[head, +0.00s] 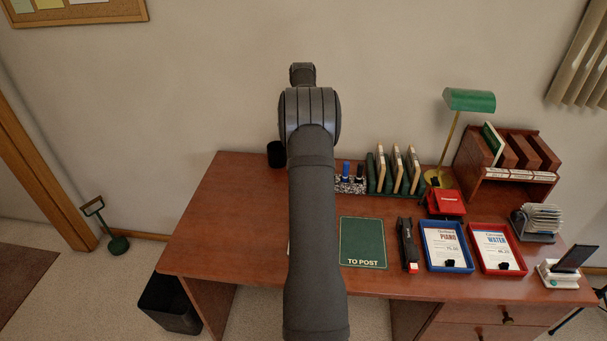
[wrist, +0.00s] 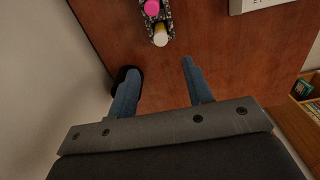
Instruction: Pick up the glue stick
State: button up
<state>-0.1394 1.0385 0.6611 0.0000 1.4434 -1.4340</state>
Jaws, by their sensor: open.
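A speckled holder (wrist: 171,22) stands on the desk at the top of the wrist view. In it are a pink-topped stick (wrist: 152,7) and a stick with a cream end and yellowish body (wrist: 160,37). I cannot tell for sure which is the glue stick. My gripper (wrist: 161,66) is open and empty, its two blue-grey fingers apart. In the picture, the cream-ended stick lies just above the gap between the fingertips. In the head view, the holder (head: 351,187) shows a blue stick (head: 346,168) and a dark stick (head: 360,170); my arm hides its left part and my fingers.
A black cup (head: 275,154) stands at the desk's back left, and appears beside the left finger in the wrist view. A green rack (head: 388,187) with upright boards adjoins the holder. The left desk top (head: 235,208) is clear.

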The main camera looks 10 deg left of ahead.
notch_tip(320, 180, down, 14)
jog(key=shift+s+d+r, duration=0.1)
jog(key=shift+d, duration=0.05)
grip_shut()
dwell(0.4)
notch_tip(320, 180, up, 10)
dwell(0.6)
